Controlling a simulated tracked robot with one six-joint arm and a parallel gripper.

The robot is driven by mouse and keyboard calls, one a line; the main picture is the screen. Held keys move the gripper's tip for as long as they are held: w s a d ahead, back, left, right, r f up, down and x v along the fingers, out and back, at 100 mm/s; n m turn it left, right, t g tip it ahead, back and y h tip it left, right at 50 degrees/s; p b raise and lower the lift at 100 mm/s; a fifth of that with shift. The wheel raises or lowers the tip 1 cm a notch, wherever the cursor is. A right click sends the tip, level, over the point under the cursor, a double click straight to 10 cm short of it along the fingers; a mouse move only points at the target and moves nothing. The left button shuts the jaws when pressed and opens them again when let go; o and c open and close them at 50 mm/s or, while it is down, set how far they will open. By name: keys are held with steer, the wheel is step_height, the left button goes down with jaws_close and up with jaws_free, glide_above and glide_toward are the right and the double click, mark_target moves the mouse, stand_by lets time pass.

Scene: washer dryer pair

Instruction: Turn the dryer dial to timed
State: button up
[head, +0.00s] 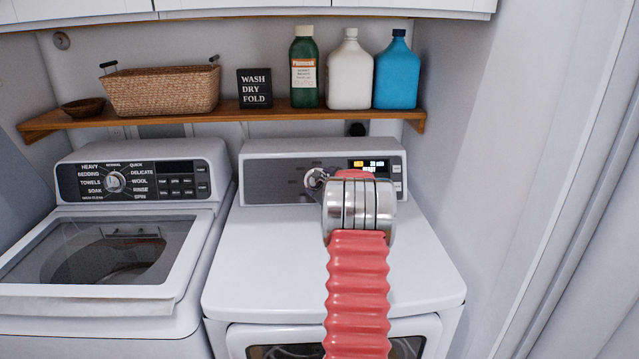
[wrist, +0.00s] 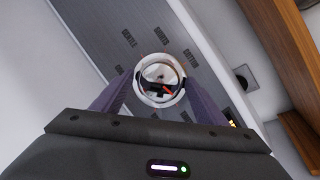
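The dryer (head: 330,255) stands on the right in the head view. Its round dial (head: 316,178) is on the grey back panel, partly hidden by my arm. In the wrist view the dial (wrist: 160,78) has a pale rim, a dark centre and a red mark. My gripper (wrist: 160,90) has its two fingers on either side of the dial, about a dial's width apart. Whether they press on its rim is unclear.
The washer (head: 100,240) with its own dial (head: 115,182) stands to the left. Above is a wooden shelf (head: 240,116) with a basket (head: 160,90), a sign and several bottles. A lit display (head: 369,164) is right of the dryer dial. A wall (head: 490,150) bounds the right.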

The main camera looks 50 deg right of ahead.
steer(key=c, duration=0.9)
steer(key=shift+c, duration=0.2)
steer(key=shift+a+m, duration=0.1)
steer(key=shift+m, duration=0.2)
steer(key=shift+f+m+h, duration=0.15)
steer(key=shift+m+h, duration=0.35)
steer(key=shift+m, duration=0.6)
steer(key=shift+w, duration=0.1)
steer(key=o, duration=1)
steer(key=shift+o, duration=0.2)
steer(key=shift+s, duration=0.2)
